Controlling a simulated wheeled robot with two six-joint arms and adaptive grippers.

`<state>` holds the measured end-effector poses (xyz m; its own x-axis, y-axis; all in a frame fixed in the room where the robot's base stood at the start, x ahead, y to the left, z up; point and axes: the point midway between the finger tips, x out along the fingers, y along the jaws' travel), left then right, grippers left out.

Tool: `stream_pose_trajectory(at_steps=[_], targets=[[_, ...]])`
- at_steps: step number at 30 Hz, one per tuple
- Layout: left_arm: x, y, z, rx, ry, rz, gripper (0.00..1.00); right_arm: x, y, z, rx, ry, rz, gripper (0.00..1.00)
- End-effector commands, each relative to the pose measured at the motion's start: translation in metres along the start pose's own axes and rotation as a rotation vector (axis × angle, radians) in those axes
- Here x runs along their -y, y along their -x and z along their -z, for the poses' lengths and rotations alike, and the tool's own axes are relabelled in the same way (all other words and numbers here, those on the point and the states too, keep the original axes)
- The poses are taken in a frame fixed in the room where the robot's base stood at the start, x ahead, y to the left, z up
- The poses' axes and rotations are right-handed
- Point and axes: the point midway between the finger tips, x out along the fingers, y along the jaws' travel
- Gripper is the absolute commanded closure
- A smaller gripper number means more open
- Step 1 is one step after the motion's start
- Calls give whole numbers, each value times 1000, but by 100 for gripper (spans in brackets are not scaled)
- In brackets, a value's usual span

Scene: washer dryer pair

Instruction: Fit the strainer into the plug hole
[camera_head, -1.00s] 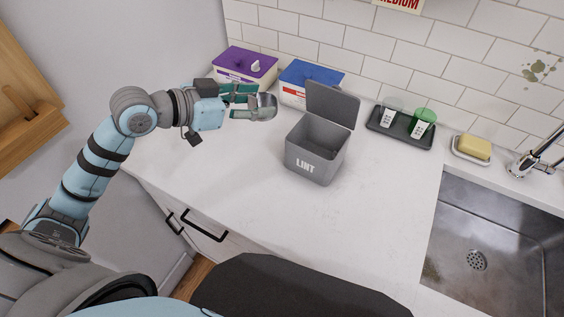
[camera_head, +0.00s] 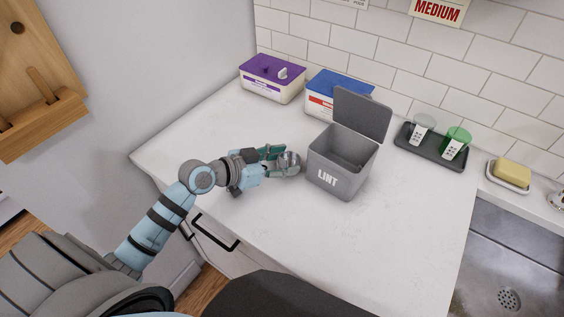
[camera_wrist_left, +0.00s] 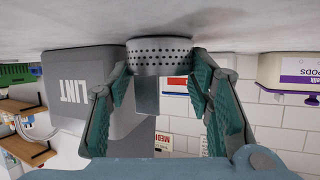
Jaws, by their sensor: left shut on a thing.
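The strainer (camera_head: 290,164) is a small round metal cup with a perforated side. My left gripper (camera_head: 281,160) is shut on it, just left of the grey lint bin and low over the white counter. In the left wrist view, which is upside down, the strainer (camera_wrist_left: 160,56) sits between the two green fingertips. I cannot tell whether it touches the counter. The plug hole (camera_head: 509,299) is a dark perforated round in the steel sink floor at the lower right, far from the gripper. My right gripper is not in view.
The open lint bin (camera_head: 340,184) stands between the gripper and the sink (camera_head: 482,262). Behind are a purple-lidded box (camera_head: 271,80), a blue-lidded box (camera_head: 322,101), a dark tray (camera_head: 427,152) with two cups, and a soap dish (camera_head: 511,183). The front counter is clear.

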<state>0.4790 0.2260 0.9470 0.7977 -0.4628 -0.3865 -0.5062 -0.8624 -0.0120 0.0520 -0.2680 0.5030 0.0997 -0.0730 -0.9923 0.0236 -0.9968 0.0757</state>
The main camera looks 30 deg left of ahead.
Motion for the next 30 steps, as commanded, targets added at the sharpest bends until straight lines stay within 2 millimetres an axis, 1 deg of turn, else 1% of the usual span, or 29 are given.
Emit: stream_pose_trajectory(at_steps=[3, 7, 8, 9, 11, 20, 23, 26, 29, 30], targets=[[0, 1, 2, -1, -1, 0, 90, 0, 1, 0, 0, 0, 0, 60], [0, -1, -2, 0, 0, 0, 90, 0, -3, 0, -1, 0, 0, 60], [0, -1, -2, 0, 0, 0, 50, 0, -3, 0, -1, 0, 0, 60], [0, -1, -2, 0, 0, 0, 44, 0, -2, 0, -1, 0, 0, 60], [0, -1, -1, 0, 0, -1, 34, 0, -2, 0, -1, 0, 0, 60], [0, 0, -1, 0, 0, -1, 33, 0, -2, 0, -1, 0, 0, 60], [0, 2, 4, 0, 0, -1, 33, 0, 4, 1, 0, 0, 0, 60], [1, 15, 1, 4, -3, 2, 33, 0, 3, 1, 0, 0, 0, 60], [0, 37, 1, 9, -6, -2, 33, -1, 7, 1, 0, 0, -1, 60], [1, 48, 1, 10, -7, 1, 33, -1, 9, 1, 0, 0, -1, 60]])
